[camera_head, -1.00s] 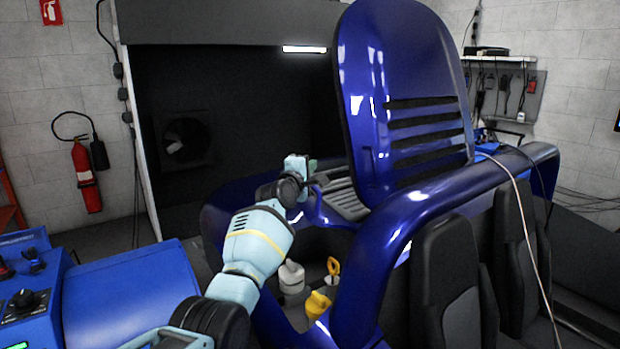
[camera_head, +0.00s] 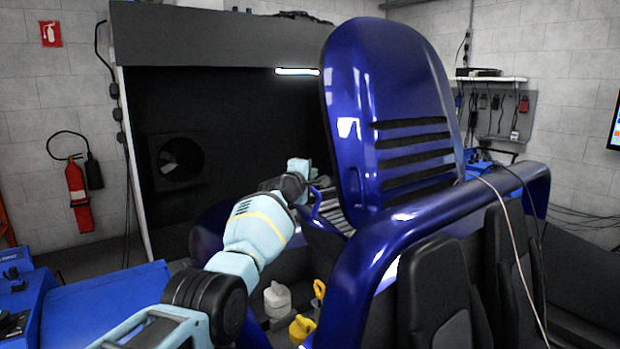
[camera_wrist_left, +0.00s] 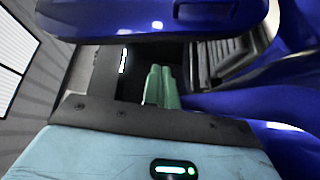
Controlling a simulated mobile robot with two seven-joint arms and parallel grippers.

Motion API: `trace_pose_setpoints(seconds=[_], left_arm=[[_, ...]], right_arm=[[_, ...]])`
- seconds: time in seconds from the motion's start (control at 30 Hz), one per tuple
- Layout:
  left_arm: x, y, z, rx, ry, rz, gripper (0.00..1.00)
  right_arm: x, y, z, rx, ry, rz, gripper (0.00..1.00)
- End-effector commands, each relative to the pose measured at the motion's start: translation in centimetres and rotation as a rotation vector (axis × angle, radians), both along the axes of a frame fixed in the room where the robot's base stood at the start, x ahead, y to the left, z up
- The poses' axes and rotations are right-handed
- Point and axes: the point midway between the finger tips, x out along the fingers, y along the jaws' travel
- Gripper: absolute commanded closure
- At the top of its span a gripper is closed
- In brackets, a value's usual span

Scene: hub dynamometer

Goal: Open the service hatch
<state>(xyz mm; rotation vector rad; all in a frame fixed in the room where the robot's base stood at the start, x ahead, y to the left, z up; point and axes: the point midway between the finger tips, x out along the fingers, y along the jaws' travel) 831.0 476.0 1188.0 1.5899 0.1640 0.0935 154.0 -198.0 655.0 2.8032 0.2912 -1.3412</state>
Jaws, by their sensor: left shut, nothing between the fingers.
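The service hatch (camera_head: 350,90) is a glossy blue panel with several dark slots, standing raised and nearly upright on the blue vehicle body (camera_head: 450,205). My left gripper (camera_head: 316,176) is just left of the hatch's lower part, above the opening; its fingertips are small and partly hidden in the head view. In the left wrist view its green fingers (camera_wrist_left: 160,86) are together and empty. A blue panel edge, probably the hatch (camera_wrist_left: 110,20), crosses the top of that view, apart from the fingers. My right gripper is not in view.
A white container (camera_head: 277,300) and a yellow-capped part (camera_head: 302,328) sit inside the body below my left arm. Black seats (camera_head: 440,290) stand at the right. A pale cable (camera_head: 515,235) hangs over the blue frame. A blue console (camera_head: 100,300) is at the lower left.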

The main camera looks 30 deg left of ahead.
Motion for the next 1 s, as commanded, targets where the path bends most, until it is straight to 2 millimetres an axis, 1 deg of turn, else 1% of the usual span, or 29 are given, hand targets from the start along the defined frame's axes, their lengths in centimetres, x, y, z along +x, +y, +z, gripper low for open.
trace_pose_setpoints(seconds=[0.4,1.0], left_arm=[[0.59,-0.13,0.28,-0.001,0.002,-0.002,1.00],[0.75,-0.13,0.38,0.000,0.002,-0.002,1.00]], right_arm=[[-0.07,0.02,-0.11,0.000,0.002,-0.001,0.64],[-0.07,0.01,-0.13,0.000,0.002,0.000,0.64]])
